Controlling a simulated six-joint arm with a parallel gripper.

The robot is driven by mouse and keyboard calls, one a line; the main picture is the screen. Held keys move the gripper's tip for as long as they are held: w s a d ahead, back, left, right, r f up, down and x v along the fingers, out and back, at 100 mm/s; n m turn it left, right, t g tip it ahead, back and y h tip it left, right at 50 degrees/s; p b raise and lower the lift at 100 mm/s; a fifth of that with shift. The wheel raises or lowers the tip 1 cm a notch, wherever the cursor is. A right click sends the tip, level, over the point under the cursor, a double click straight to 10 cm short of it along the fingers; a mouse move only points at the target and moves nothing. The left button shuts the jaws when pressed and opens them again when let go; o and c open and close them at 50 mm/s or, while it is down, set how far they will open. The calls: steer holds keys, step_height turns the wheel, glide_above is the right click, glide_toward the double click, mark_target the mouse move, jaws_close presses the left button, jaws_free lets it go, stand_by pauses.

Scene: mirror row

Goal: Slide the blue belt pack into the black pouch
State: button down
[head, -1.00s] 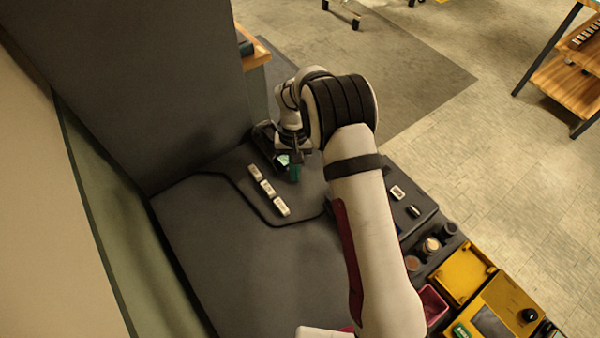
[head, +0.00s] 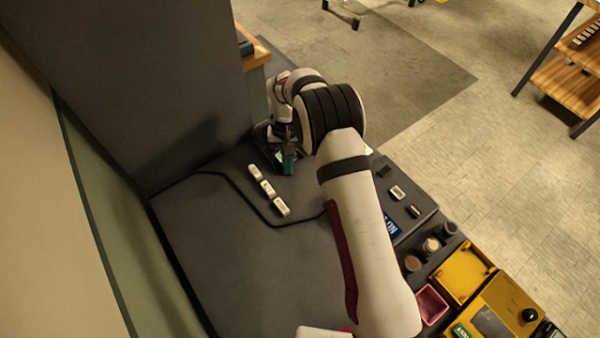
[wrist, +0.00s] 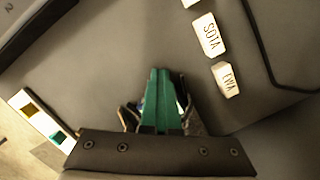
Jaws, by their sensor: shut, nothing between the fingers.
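My gripper (head: 288,164) is over the far end of the dark counter, its green fingers pressed together with nothing between them. In the wrist view the shut fingers (wrist: 161,72) point at the bare counter, left of the white labelled blocks. A dark bolted bar crosses below them and hides their bases. I cannot make out the blue belt pack for certain in either view. A dark shape (head: 262,130) beside the gripper in the head view may be the black pouch, but it is too small and partly hidden to tell.
White labelled blocks (head: 267,188) stand in a row near the gripper; they also show in the wrist view (wrist: 209,35). A blue lettered patch (head: 391,228), cups (head: 431,246), a pink tray (head: 431,305) and a yellow tray (head: 462,274) line the right side. The counter's near left is clear.

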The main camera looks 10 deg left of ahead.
steer(key=w, duration=0.1)
steer(key=w+a+t, duration=0.1)
steer(key=w+a+n+t, duration=0.1)
steer(key=w, duration=0.1)
steer(key=shift+f+y, duration=0.25)
steer(key=shift+y, duration=0.05)
steer(key=shift+s+d, duration=0.65)
steer(key=shift+d, duration=0.1)
steer(key=shift+d+r, duration=0.2)
steer(key=shift+s+r, duration=0.1)
steer(key=shift+r, duration=3.7)
steer(key=shift+d+r, duration=0.1)
steer(key=s+d+r+m, duration=0.5)
steer(key=s+d+r, duration=0.9)
steer(key=s+r, duration=0.15)
steer(key=s+d+m, duration=0.1)
steer(key=s, duration=0.7)
steer(key=s+d+f+m+y, duration=0.1)
steer(key=s+d+m, duration=0.1)
steer(key=s, duration=0.7)
steer(key=shift+f+m+y, duration=0.25)
steer(key=shift+m+y, duration=0.05)
